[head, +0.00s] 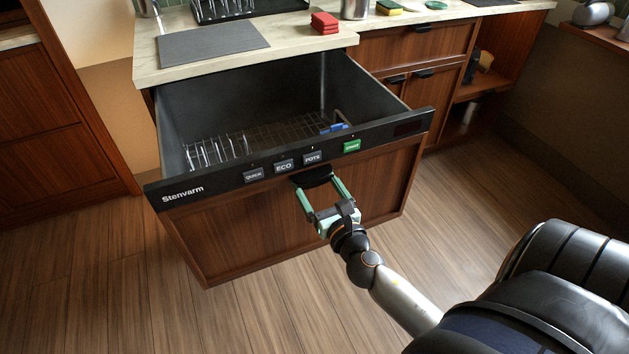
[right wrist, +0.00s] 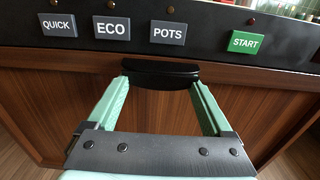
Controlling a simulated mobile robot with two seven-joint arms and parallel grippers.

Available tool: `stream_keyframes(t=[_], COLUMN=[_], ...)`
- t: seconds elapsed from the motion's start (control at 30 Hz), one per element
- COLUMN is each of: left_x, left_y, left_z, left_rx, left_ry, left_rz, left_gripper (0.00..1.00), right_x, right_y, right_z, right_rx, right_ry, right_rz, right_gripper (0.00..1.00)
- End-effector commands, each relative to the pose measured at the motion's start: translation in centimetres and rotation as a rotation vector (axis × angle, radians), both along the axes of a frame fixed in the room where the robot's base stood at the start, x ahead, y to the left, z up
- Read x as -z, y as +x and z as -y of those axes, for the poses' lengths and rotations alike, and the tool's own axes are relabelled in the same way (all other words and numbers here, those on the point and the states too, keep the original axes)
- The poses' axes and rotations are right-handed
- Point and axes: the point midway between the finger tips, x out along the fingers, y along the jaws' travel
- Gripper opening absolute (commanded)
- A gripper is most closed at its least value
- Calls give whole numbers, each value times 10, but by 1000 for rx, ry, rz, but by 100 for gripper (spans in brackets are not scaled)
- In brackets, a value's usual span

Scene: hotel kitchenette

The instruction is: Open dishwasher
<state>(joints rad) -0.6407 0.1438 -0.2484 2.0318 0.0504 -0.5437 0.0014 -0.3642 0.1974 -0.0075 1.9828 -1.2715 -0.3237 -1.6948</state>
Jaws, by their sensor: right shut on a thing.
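The dishwasher (head: 285,205) is a wood-fronted drawer under the counter, with a black control strip marked Stenvarm. It stands pulled well out, and its dark tub (head: 262,100) shows from above. Inside are a wire rack (head: 262,132) with pale plates at the left and a small blue item (head: 334,128) at the right. My right gripper (head: 314,184) is at the black handle (right wrist: 160,73) below the buttons, with one finger at each end of it. It is shut on the handle. My left gripper is not in view.
The counter above holds a grey mat (head: 212,44), red folded cloths (head: 324,23) and a dish rack. Closed drawers (head: 415,50) and an open shelf stand to the right. A wooden cabinet (head: 50,110) is at the left. The floor (head: 110,270) in front is clear.

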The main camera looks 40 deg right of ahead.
Motion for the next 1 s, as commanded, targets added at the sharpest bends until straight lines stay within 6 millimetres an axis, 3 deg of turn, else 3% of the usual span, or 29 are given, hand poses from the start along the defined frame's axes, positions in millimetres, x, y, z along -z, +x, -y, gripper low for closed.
stream_keyframes(t=[0.27, 0.3, 0.4, 0.77, 1.0], left_x=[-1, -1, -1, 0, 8], left_y=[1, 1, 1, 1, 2], left_z=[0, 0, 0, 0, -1], left_rx=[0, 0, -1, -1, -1], left_ry=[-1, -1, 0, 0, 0], left_rz=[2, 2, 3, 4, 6], left_gripper=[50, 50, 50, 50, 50], right_x=[0, 0, 0, 1, 4], right_y=[0, 0, 0, -5, -39], right_z=[0, 0, 0, -1, -9], right_rx=[1, 1, 1, 0, 0], right_ry=[1, 1, 1, 1, 2], right_rz=[-1, -1, -1, 0, -4], right_gripper=[0, 88, 99, 100, 100])
